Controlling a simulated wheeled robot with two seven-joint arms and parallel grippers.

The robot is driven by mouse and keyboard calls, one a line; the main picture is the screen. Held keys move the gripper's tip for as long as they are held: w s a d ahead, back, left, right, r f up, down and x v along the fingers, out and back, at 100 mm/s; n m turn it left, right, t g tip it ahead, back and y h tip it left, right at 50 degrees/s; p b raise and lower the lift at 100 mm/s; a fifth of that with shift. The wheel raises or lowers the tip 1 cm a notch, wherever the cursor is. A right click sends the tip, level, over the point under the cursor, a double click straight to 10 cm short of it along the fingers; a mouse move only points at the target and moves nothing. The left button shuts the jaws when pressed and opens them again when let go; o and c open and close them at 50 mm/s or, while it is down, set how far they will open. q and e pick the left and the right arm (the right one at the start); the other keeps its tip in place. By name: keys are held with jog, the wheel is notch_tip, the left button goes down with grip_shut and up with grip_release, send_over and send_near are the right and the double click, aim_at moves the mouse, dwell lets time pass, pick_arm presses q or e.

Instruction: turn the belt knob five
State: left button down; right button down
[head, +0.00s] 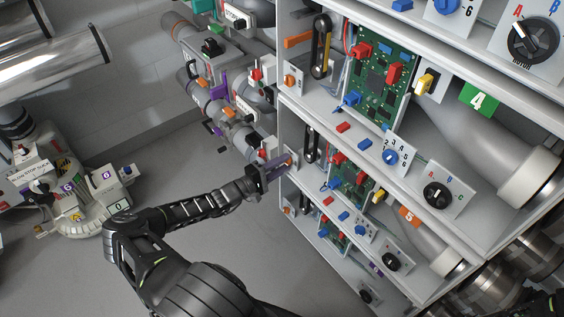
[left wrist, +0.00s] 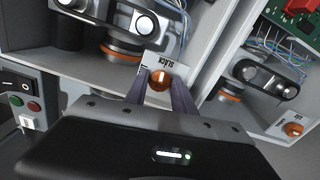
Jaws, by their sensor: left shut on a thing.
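The orange belt knob (left wrist: 160,78) sits on a white plate marked SLACK, on the shelf that bears the orange 5 tag (head: 409,216) in the head view. My left gripper (head: 281,166) reaches this shelf's left edge in the head view. In the left wrist view its two purple-grey fingers stand on either side of the knob, shut on it. The fingers hide part of the knob and plate. A black belt (head: 311,143) around pulleys stands just behind, also in the left wrist view (left wrist: 122,18). My right gripper is not in view.
The shelf above has its own orange knob (head: 290,81), a belt (head: 321,47) and a green 4 tag (head: 479,99). Pipes and valves (head: 213,96) stand close left of the gripper. A white machine (head: 95,200) stands far left. The floor between is clear.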

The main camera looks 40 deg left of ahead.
pick_arm(q)
jog(key=shift+f+m, duration=0.1)
jog(key=shift+m, duration=0.8)
jog(key=c, duration=1.4)
grip_release()
jog(key=shift+o, duration=0.2)
jog(key=v, duration=0.7)
jog(key=shift+s, duration=0.4)
